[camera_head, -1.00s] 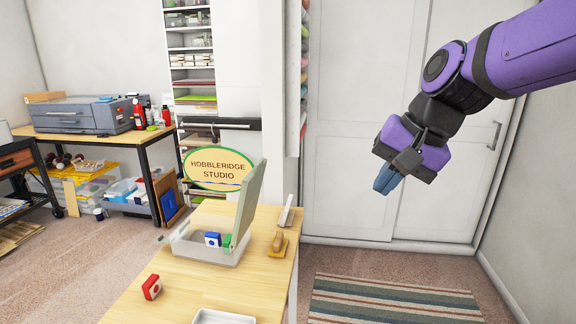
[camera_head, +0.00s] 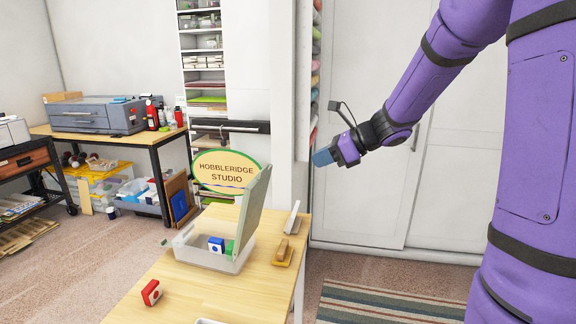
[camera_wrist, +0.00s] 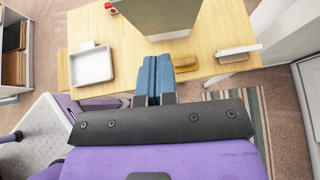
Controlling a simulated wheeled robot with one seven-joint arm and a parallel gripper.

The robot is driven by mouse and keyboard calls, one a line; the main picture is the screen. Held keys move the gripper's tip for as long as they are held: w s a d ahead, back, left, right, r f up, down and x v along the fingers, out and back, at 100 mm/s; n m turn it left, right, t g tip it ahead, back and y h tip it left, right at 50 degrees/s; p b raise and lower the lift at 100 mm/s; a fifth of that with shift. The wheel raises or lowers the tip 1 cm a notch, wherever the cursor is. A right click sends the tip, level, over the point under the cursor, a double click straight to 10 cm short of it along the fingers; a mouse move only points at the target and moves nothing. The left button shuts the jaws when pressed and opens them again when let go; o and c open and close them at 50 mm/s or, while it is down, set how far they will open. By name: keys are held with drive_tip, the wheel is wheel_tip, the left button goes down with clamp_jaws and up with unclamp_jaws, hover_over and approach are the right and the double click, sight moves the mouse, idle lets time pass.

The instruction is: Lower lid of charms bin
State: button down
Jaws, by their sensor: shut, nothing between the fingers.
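In the wrist view the lid (camera_wrist: 157,14) shows at the top, ahead of the fingers, and hides the bin's inside. My gripper (camera_head: 322,158) is in the air to the right of the lid and higher than it. Its blue fingers (camera_wrist: 154,80) are together, with nothing between them, apart from the lid.
A red block (camera_head: 151,293) lies on the table (camera_head: 185,300) left of the bin. A wooden-handled tool (camera_head: 283,252) and an upright white piece (camera_head: 291,218) are right of the lid. A white tray (camera_wrist: 92,66) lies on the table. A striped rug (camera_head: 380,305) is on the floor.

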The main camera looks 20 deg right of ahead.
sight(265, 172)
drive_tip(key=shift+w+a+r+x, duration=0.2)
drive_tip(key=shift+r+x, duration=0.2)
drive_tip(key=shift+x, duration=1.7)
drive_tip(key=shift+w+a+r+x, duration=0.1)
drive_tip(key=shift+a+r+x, duration=0.2)
drive_tip(key=shift+x, duration=1.8)
drive_tip(key=shift+w+a+r+x, duration=0.1)
drive_tip(key=shift+r+x, duration=0.35)
drive_tip(key=shift+x, duration=1.6)
